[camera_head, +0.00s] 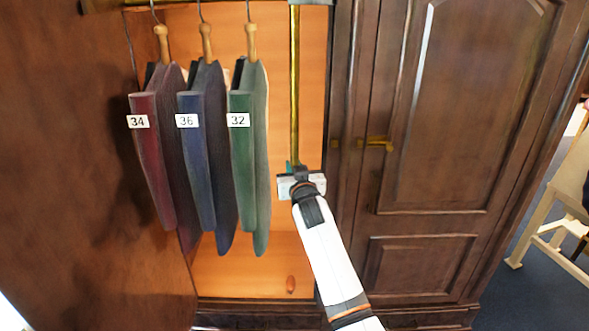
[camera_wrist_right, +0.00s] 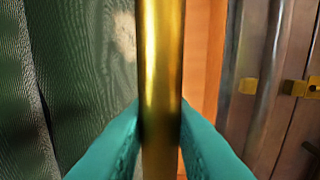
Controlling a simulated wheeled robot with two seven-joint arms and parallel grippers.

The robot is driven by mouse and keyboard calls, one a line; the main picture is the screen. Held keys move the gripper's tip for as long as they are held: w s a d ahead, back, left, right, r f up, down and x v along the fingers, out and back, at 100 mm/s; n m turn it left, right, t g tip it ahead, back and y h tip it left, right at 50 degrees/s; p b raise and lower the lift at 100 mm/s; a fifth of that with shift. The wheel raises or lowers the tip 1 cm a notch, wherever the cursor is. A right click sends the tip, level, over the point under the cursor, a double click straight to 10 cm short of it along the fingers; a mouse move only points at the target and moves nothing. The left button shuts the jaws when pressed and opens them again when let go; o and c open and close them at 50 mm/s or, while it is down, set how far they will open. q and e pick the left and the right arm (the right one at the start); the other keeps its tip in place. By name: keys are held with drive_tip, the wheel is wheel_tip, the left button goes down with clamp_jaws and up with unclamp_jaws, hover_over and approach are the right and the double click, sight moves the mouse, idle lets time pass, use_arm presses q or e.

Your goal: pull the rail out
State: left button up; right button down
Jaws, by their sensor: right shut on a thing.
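The rail is a brass bar (camera_head: 294,90) that stands out vertically in the head view, along the right side of the open wardrobe. My right gripper (camera_head: 293,168) is at the bar's lower, near end. In the right wrist view the bar (camera_wrist_right: 161,70) runs down the middle, between the teal fingertips of my right gripper (camera_wrist_right: 160,135), which are shut on it. The bar's end behind the fingers is hidden. My left gripper does not show.
Three garments hang on wooden hangers to the left: red tagged 34 (camera_head: 160,170), blue tagged 36 (camera_head: 206,160), green tagged 32 (camera_head: 252,160). The green one is close to my right gripper. A closed wardrobe door (camera_head: 460,110) with a brass handle (camera_head: 376,143) is at right.

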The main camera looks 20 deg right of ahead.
drive_tip(key=c, duration=1.3)
unclamp_jaws()
drive_tip(key=shift+w, duration=0.15)
drive_tip(key=s+b, duration=0.1)
drive_tip(key=s, duration=0.7)
drive_tip(key=s+a+b, duration=0.1)
drive_tip(key=s, duration=0.3)
drive_tip(key=shift+b, duration=0.3)
drive_tip(key=shift+w+r, duration=0.1)
